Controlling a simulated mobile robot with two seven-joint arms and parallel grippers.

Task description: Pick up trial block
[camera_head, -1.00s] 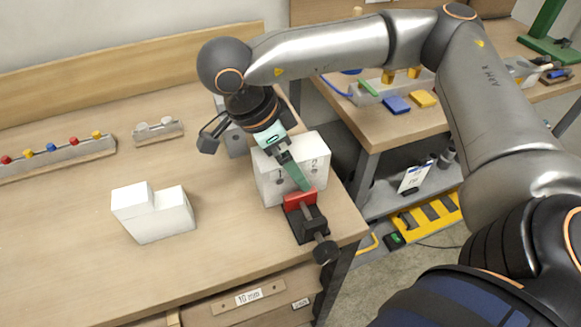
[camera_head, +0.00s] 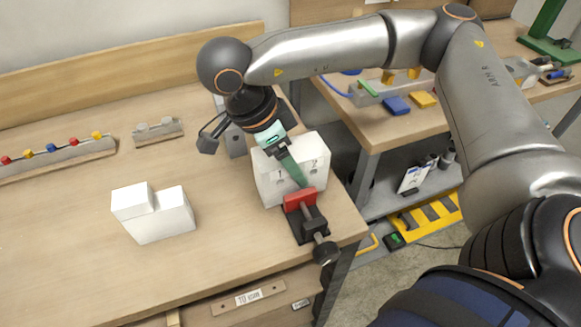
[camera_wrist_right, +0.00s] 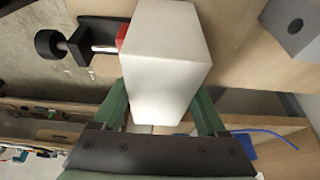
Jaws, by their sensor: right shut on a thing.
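A white block (camera_head: 268,178) with dark marks on its face stands near the right end of the wooden table in the head view. My right gripper (camera_head: 294,172) is shut on it, with a green finger across its near side. In the right wrist view the white block (camera_wrist_right: 165,65) sits between the two green fingers of my right gripper (camera_wrist_right: 162,108). I cannot see whether the block is clear of the table. A second, stepped white block (camera_head: 160,222) stands apart to the left. My left gripper is not in view.
A black clamp with a red jaw (camera_head: 300,200) is close beside the held block at the table edge. A grey block (camera_head: 236,141) stands behind. A rail with coloured knobs (camera_head: 55,158) lies at the back left. The table (camera_head: 60,250) is clear at front left.

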